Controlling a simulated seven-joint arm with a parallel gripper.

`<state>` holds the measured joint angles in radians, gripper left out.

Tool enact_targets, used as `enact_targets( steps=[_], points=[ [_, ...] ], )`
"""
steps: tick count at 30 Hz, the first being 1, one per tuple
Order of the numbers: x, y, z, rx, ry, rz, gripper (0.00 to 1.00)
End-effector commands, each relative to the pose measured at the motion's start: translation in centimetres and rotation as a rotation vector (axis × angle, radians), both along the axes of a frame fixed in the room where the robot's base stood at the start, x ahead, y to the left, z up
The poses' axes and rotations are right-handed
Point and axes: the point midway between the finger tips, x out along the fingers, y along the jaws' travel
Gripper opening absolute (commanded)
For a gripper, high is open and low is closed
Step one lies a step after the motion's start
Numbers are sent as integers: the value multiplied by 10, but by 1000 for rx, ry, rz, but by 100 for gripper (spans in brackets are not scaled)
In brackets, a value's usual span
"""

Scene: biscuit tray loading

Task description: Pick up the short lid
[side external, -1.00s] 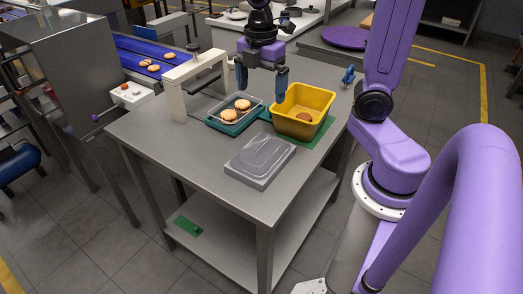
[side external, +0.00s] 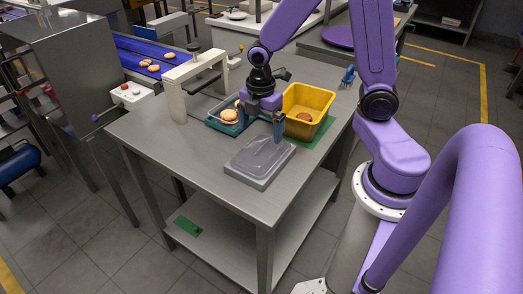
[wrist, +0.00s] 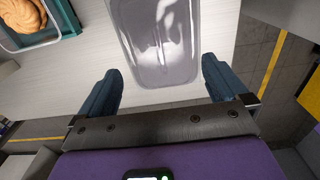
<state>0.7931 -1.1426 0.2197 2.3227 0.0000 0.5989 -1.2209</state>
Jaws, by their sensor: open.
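The short lid (side external: 262,158) is a clear grey rectangular shell with a raised top. It lies near the front of the steel table. In the wrist view the lid (wrist: 165,42) shows at the top middle, beyond the fingertips. My gripper (side external: 259,131) is above the table just behind the lid, pointing down. Its blue fingers are apart, with nothing between them; in the wrist view my gripper (wrist: 163,88) lines up with the lid's near end. I cannot tell the exact height of the fingertips above the table.
A teal-based tray (side external: 223,128) with biscuits stands behind and left of the lid. A yellow bin (side external: 309,99) holding a biscuit stands on a green mat (side external: 318,138) behind and right. A white arch (side external: 177,97) stands at left. The table (side external: 200,172) is clear left of the lid.

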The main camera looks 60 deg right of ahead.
Motion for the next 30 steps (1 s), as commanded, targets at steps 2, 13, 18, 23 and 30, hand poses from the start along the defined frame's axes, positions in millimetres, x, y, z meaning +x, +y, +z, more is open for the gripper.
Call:
enact_targets(
  steps=[2,13,18,23,30],
  points=[
    [-1,0,-6,-1,3,0,100],
    [-1,-2,-46,-1,2,0,100],
    [-1,-1,-51,0,0,0,100],
    [-1,-1,-51,0,0,0,100],
    [-1,-1,-51,0,1,0,53]
  ],
)
